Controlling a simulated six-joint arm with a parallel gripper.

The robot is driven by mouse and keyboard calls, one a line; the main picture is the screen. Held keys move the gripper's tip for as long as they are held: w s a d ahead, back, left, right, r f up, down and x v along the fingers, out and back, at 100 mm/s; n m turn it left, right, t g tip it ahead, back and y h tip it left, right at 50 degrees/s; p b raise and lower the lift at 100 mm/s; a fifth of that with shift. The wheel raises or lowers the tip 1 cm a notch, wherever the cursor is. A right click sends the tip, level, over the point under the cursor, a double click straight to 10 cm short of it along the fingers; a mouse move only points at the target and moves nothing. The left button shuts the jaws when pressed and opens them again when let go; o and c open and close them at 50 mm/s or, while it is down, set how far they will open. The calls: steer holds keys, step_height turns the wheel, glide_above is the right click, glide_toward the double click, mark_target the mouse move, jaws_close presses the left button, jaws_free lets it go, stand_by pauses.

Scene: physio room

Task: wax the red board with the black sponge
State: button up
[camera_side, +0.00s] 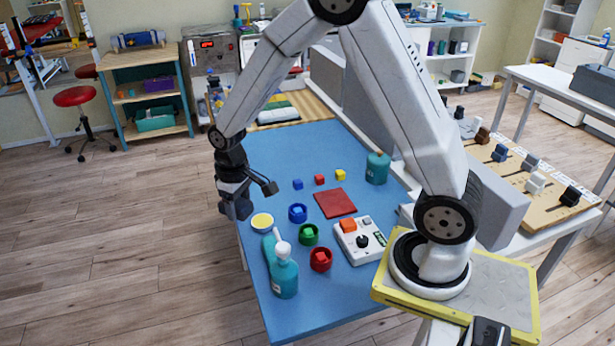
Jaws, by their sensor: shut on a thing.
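The red board (335,203) lies flat on the blue table top, near its middle. My gripper (238,200) is at the left edge of the table, to the left of the board and well apart from it. It points down and is shut on a dark block, the black sponge (236,209). The sponge is small and dark against the dark fingers, so its outline is hard to tell. A round tin with a yellow face (262,221) is on the table just right of and below my gripper.
Small blue (297,184), red (319,179) and yellow (340,174) cubes lie behind the board. Blue, green and red cups, a control box (360,240) and a teal bottle (284,273) stand in front. A teal jar (377,168) stands right. The table's back left is clear.

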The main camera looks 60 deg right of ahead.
steer(key=s+a+r, duration=0.1)
steer(key=a+r, duration=0.1)
steer(key=a, duration=0.1)
glide_above(265, 221)
step_height(265, 221, down, 10)
steer(key=shift+a+r, duration=0.1)
steer(key=shift+r, duration=0.1)
steer(key=shift+f, duration=0.15)
steer(key=shift+f, duration=2.85)
steer(key=shift+f, duration=0.5)
steer(key=shift+r, duration=3.5)
